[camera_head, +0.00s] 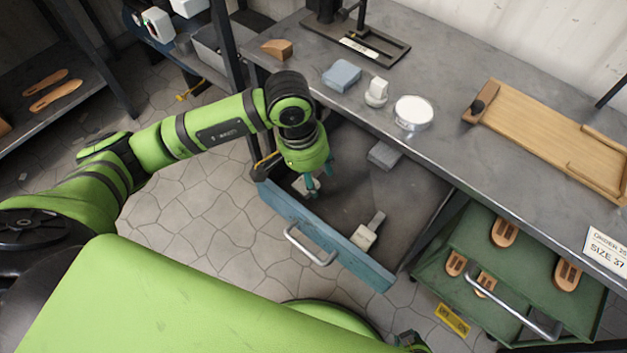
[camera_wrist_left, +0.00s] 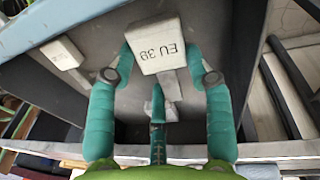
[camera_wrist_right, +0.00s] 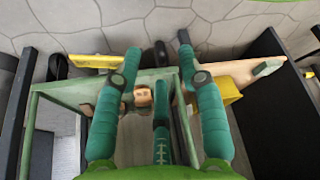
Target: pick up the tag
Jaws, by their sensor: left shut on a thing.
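A pale tag marked EU 39 (camera_wrist_left: 157,47) is between the fingertips of my left gripper (camera_wrist_left: 160,75), which is shut on it. In the head view my left gripper (camera_head: 313,185) is inside the open blue-fronted drawer (camera_head: 325,236), with the tag (camera_head: 300,184) partly hidden by its fingers. I cannot tell whether the tag touches the drawer floor. A second pale tag-like piece (camera_head: 364,236) with a grey stem lies nearer the drawer front; it also shows in the left wrist view (camera_wrist_left: 62,52). My right gripper (camera_wrist_right: 158,65) is open and empty.
A grey block (camera_head: 383,154) lies farther back in the drawer. The bench above holds a blue block (camera_head: 342,75), a white round tin (camera_head: 413,112) and a wooden tray (camera_head: 550,132). A green drawer (camera_head: 450,275) with several wooden pieces stands open to the right.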

